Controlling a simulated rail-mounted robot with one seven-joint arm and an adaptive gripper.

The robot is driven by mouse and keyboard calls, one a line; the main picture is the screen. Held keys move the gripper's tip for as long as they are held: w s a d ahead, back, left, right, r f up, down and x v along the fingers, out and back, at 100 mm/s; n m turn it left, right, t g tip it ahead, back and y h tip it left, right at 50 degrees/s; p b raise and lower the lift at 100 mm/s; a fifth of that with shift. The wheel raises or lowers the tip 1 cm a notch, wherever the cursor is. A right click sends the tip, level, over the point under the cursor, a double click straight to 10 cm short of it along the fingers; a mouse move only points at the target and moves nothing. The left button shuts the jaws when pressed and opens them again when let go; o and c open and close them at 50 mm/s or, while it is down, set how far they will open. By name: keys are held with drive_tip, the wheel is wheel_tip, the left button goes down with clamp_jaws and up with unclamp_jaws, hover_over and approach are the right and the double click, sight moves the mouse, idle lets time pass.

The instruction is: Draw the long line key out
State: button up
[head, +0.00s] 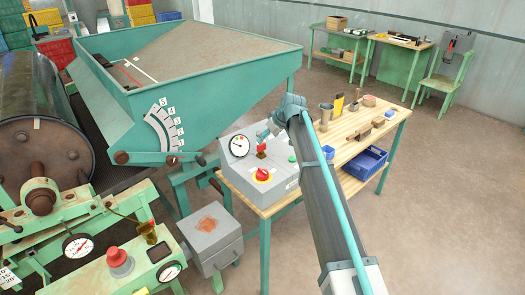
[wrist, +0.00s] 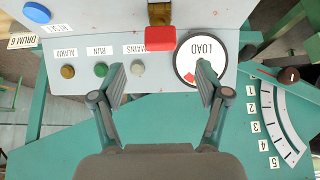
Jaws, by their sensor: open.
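A red-headed piece (wrist: 160,38) with brass parts stands out from the grey control panel (wrist: 110,25); it looks like the key, though I see no label naming it. In the head view this red piece (head: 261,148) stands on the console between the dial and the red button. My gripper (wrist: 160,82) is open and empty, its fingers spread either side of the red piece's line but short of it. In the head view my gripper (head: 272,128) hangs just above the console, partly hidden behind my arm.
The LOAD dial (wrist: 202,58) lies close to the right finger. Several small lamps (wrist: 101,69) line the panel at left. The green hopper (head: 200,100) rises at left.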

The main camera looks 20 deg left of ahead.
sight(262, 145)
drive_tip(key=shift+p+x, duration=1.5)
drive_tip(key=shift+x, duration=2.4)
drive_tip(key=shift+c, duration=0.3)
drive_tip(key=c, duration=1.2)
drive_tip(key=shift+r, duration=0.15)
